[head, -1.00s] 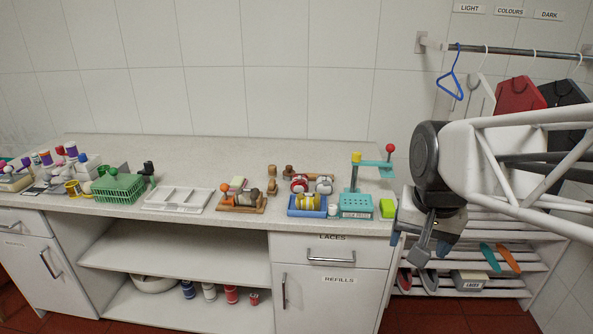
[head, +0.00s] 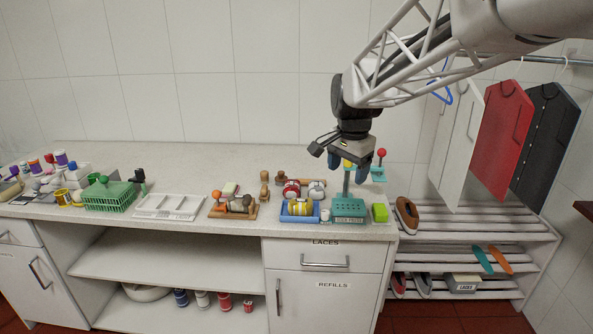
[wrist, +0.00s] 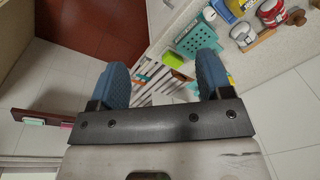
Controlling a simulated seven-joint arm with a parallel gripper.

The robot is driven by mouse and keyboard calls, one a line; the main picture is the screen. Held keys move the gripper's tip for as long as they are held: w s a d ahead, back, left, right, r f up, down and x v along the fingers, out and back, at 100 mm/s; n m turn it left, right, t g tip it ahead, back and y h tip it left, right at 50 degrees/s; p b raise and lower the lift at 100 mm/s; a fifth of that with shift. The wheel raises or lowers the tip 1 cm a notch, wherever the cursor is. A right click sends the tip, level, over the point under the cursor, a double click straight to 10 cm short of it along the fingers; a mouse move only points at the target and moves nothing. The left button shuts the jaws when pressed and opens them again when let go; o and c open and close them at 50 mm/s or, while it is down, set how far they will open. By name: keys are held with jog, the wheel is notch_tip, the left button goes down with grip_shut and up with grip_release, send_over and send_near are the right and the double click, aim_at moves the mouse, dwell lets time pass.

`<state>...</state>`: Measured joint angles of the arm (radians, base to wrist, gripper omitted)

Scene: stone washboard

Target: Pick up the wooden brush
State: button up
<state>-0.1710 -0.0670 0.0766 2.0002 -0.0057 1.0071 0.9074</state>
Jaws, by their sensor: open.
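My gripper (head: 347,160) is open and empty, above the right end of the counter by the teal rack. Its two blue fingers stand wide apart in the wrist view (wrist: 162,78). A wooden tray (head: 218,214) holds small brown and grey pieces and an orange ball. An upright brown wooden piece (head: 264,188) stands to the tray's right. Another low wooden piece (head: 286,179) lies behind the red and silver round items. These are too small for me to tell which one is the wooden brush. All lie left of my gripper.
A teal rack (head: 348,211) with posts stands under my gripper, beside a green block (head: 380,212). A blue tray (head: 299,218) holds a yellow item. A green basket (head: 108,197) and white tray (head: 169,207) sit further left. A shoe shelf (head: 470,222) is on the right.

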jog(key=w+a+f+m, duration=0.25)
jog(key=w+a, duration=0.35)
jog(key=w, duration=0.4)
jog(key=m+g, duration=0.1)
jog(key=m, duration=0.6)
send_over(264, 187)
notch_tip(264, 187, down, 16)
jog(key=shift+w+d+f, duration=0.1)
jog(key=shift+w+a+f, duration=0.15)
jog(key=shift+a, duration=0.1)
jog(key=shift+f, duration=0.1)
jog(key=shift+f, duration=1.2)
jog(key=shift+f, duration=0.1)
jog(key=shift+d+f, duration=0.1)
jog(key=shift+f, duration=2.4)
